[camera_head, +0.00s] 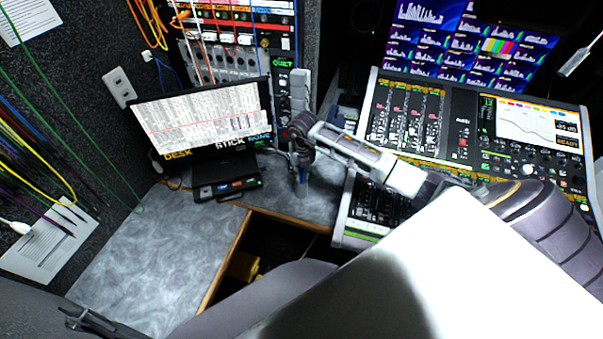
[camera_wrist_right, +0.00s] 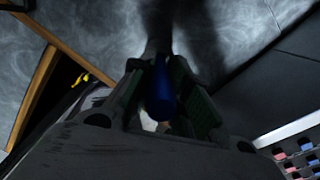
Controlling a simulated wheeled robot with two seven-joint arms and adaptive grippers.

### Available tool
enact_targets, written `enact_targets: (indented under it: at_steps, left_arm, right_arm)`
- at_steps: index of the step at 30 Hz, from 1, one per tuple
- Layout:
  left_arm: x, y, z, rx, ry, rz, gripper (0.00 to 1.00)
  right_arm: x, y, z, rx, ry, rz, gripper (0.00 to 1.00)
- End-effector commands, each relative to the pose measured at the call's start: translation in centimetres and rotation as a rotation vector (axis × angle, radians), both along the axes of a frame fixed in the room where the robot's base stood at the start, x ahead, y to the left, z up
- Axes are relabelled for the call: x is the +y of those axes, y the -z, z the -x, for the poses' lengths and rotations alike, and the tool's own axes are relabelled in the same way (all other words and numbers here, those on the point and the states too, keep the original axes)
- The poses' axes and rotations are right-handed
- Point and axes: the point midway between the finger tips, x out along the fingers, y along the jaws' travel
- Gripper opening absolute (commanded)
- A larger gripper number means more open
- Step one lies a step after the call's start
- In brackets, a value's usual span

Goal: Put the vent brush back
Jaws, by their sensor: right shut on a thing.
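My right gripper (camera_head: 302,168) points down over the grey desk, between the laptop-like screen and the mixing console. It is shut on a slim blue thing, which I take to be the vent brush (camera_head: 302,177). In the right wrist view the blue handle (camera_wrist_right: 161,88) stands between the two fingers of the right gripper (camera_wrist_right: 162,75). A dark shape or shadow lies beyond its tip, so I cannot tell whether it touches the desk. A dark mechanism at the lower left, likely my left gripper (camera_head: 88,322), shows only in part; its jaws are unclear.
A wood-edged opening (camera_head: 225,258) in the desk holds something yellow (camera_head: 242,266). A screen (camera_head: 203,118) on a black base stands left of the gripper. The mixing console (camera_head: 408,115) is close on the right. The desk (camera_head: 150,250) at front left is clear.

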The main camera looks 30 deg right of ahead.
Motion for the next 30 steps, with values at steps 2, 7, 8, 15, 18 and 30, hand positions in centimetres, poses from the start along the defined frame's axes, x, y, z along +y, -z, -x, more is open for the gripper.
enact_targets:
  at_steps: [2, 7, 8, 15, 18, 30]
  left_arm:
    - [0.0, -0.1, 0.0, 0.0, 0.0, 0.0, 0.4]
    - [0.0, -0.1, 0.0, 0.0, 0.0, 0.0, 0.4]
    - [0.0, -0.1, 0.0, 0.0, 0.0, 0.0, 0.4]
    - [0.0, 0.0, 0.0, 0.0, 0.0, 0.0, 0.4]
    - [0.0, 0.1, 0.0, 0.0, 0.0, 0.0, 0.4]
    - [0.0, 0.1, 0.0, 0.0, 0.0, 0.0, 0.4]
  right_arm:
    - [0.1, 0.8, 0.0, 0.001, 0.001, -0.002, 0.0]
    - [0.0, 1.4, 0.0, 0.0, 0.0, -0.001, 0.0]
    - [0.0, 1.4, 0.0, 0.0, 0.0, -0.001, 0.0]
    - [0.0, 1.4, 0.0, 0.0, 0.0, 0.0, 0.0]
    - [0.0, 1.7, 0.0, 0.0, 0.0, 0.0, 0.0]
    - [0.0, 1.6, 0.0, 0.0, 0.0, 0.0, 0.4]
